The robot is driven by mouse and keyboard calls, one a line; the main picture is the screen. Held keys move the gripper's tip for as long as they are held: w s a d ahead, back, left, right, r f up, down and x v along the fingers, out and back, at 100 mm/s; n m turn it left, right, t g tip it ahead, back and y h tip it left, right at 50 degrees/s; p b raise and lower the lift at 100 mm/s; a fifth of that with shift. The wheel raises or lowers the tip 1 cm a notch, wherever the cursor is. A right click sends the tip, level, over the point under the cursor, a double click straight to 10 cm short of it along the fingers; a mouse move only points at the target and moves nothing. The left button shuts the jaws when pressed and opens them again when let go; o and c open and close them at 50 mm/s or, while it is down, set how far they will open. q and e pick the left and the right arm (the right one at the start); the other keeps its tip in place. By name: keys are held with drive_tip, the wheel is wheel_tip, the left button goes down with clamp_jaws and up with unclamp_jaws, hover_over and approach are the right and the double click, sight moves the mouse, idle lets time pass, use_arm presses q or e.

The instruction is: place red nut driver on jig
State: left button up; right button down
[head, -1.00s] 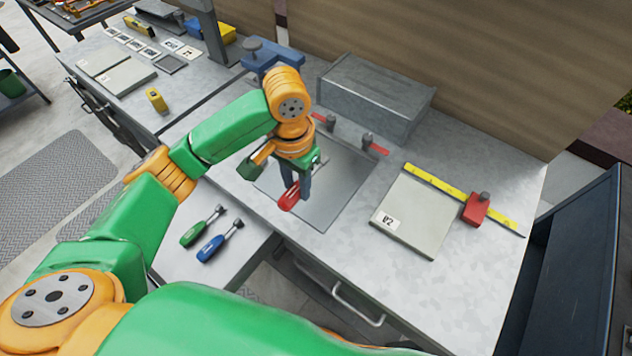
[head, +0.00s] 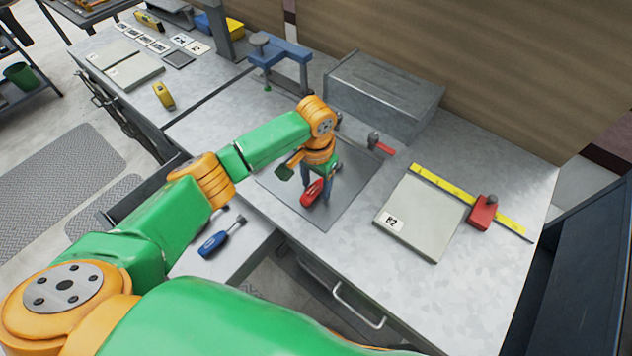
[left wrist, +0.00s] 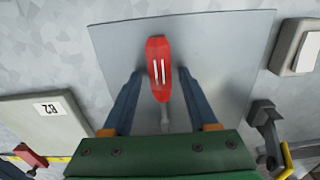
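The red nut driver (head: 312,192) is at the grey metal plate (head: 342,212), which looks like the jig. In the left wrist view the red handle (left wrist: 158,62) and its thin grey shaft (left wrist: 165,115) lie over the plate (left wrist: 225,50). My left gripper (left wrist: 160,72) is above the plate, its two dark fingers apart on either side of the driver, with a visible gap on each side. In the head view my left gripper (head: 318,187) points down at the driver and partly covers it. My right gripper is not in view.
A pale plate (head: 425,215) marked B2 and a yellow ruler (head: 445,187) with a red block (head: 482,212) are at right. A grey box (head: 385,95) and a blue clamp (head: 278,55) stand behind. A blue-handled driver (head: 215,242) lies on the lower surface at left.

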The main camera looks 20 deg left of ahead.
sight(316, 187)
use_arm(q)
wheel_tip(316, 187, up, 12)
drive_tip(key=shift+r, duration=0.15)
idle(0.4)
idle(0.3)
